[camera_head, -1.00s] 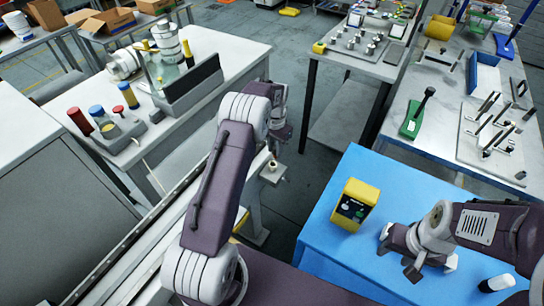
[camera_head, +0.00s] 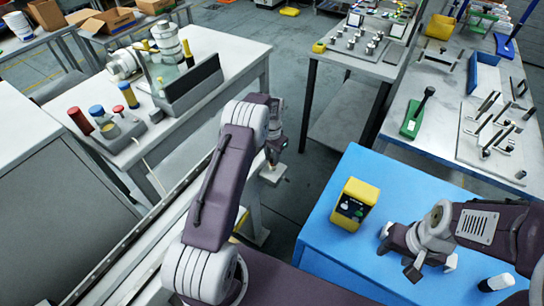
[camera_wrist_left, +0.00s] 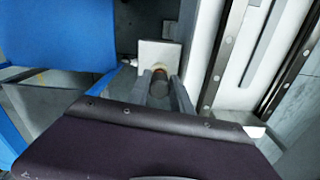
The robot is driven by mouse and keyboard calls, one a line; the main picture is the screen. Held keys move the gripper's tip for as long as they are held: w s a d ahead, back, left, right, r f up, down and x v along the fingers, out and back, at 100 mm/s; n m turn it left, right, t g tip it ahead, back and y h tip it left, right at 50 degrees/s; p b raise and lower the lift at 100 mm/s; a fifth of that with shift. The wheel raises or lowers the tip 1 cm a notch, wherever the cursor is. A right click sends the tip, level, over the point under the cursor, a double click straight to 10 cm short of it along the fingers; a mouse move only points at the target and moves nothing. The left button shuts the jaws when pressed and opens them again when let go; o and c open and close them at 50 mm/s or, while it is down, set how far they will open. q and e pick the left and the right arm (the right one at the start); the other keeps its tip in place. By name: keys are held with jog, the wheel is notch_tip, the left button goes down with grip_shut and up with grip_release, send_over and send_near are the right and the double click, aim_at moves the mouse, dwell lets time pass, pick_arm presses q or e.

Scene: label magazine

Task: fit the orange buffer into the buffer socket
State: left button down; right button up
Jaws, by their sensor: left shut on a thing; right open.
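My left gripper (camera_head: 273,156) is at the small pale block (camera_head: 270,178) on the machine beside the rail. In the left wrist view the gripper's two fingers (camera_wrist_left: 160,92) are shut on a short, dark brownish cylinder (camera_wrist_left: 160,84), seemingly the buffer, with a faint orange tint at its far end. The pale square block (camera_wrist_left: 160,53) lies just beyond it. The socket opening is hidden, so I cannot tell whether the buffer is inside it or only above it. My right gripper (camera_head: 428,268) is open and empty over the blue table.
A yellow device (camera_head: 354,204) stands on the blue table (camera_head: 325,225), and a black-and-white cylinder (camera_head: 496,283) lies near its front edge. A long rail (camera_head: 130,245) runs beside my left arm. Grey benches with parts stand left and behind.

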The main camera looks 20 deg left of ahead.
pick_arm(q)
jog(key=shift+f, duration=0.3)
jog(key=c, duration=1.2)
grip_release()
jog(key=shift+o, duration=0.2)
notch_tip(320, 180, up, 13)
jog(key=s+d+n, duration=0.1)
jog(key=s+d, duration=0.2)
jog(key=s, duration=0.5)
jog(key=s+d+n, duration=0.1)
jog(key=s+d, duration=0.2)
jog(key=s, duration=0.6)
jog(key=s+d+r+n+t, duration=0.1)
jog(key=s+d, duration=0.1)
jog(key=s, duration=0.7)
jog(key=shift+d, duration=0.4)
